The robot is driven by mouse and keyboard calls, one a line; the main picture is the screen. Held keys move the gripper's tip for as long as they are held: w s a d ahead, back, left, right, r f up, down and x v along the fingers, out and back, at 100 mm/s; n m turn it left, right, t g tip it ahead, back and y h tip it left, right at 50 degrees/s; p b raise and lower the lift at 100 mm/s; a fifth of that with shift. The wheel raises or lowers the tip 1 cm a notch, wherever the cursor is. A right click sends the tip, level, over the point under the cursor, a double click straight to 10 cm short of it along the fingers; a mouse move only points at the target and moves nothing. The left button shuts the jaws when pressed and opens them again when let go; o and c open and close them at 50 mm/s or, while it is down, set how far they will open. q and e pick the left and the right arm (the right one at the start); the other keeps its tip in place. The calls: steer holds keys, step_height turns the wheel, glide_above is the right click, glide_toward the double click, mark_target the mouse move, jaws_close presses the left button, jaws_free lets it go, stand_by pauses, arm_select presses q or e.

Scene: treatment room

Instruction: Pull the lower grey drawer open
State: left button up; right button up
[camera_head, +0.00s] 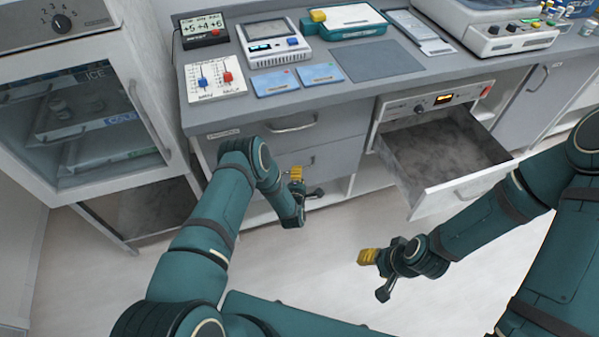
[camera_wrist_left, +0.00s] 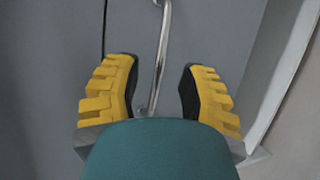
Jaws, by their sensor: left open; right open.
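The lower grey drawer (camera_head: 335,156) is in the grey cabinet under the counter, below the upper grey drawer (camera_head: 345,121), and looks shut. My left arm and gripper hide much of its front. My left gripper (camera_head: 306,183) is open in front of the lower drawer. In the left wrist view a chrome bar handle (camera_wrist_left: 161,55) on a grey front (camera_wrist_left: 215,35) runs between the two yellow-padded fingers of my left gripper (camera_wrist_left: 160,75). The fingers stand apart on either side of it; I cannot see contact. My right gripper (camera_head: 375,274) is open and empty above the floor.
A drawer with a control panel (camera_head: 437,98) stands open and empty to the right, its front (camera_head: 462,190) jutting out near my right arm. A glass-door ice cabinet (camera_head: 95,110) stands at left. Several devices sit on the counter (camera_head: 455,73). The floor (camera_head: 300,265) is clear.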

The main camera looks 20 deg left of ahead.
arm_select(q)
steer(key=shift+b+x, duration=0.5)
steer(key=shift+x, duration=1.65)
jaws_close()
